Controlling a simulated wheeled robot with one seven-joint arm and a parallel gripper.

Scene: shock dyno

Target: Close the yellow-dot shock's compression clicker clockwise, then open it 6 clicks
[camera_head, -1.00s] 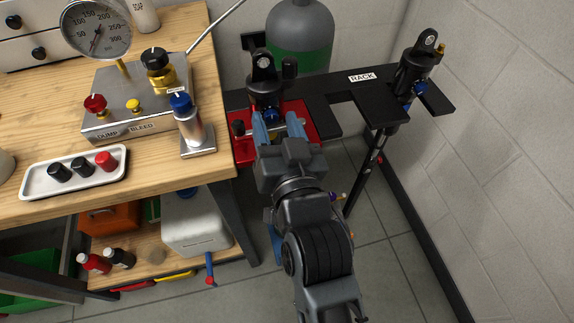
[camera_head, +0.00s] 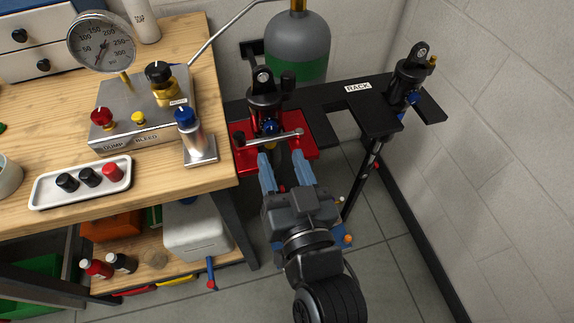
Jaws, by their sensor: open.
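One shock (camera_head: 264,97) with a black top stands upright in the red vise (camera_head: 245,152) at the bench's right end. A blue part (camera_head: 270,127) shows below its top. My gripper (camera_head: 281,164) is open and empty just in front of the vise, its two blue fingers pointing at it and apart from the shock. A second shock (camera_head: 411,78) hangs upright at the right of the black rack (camera_head: 345,103), with a gold part at its top. I cannot make out a yellow dot on either shock, and the clickers are too small to tell.
A silver bar (camera_head: 282,137) crosses the vise front. A green-grey gas cylinder (camera_head: 300,45) stands behind. The gauge box (camera_head: 140,112), a blue-topped cylinder (camera_head: 190,130) and a white tray with knobs (camera_head: 50,198) are on the bench. A block wall bounds the right; floor between is clear.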

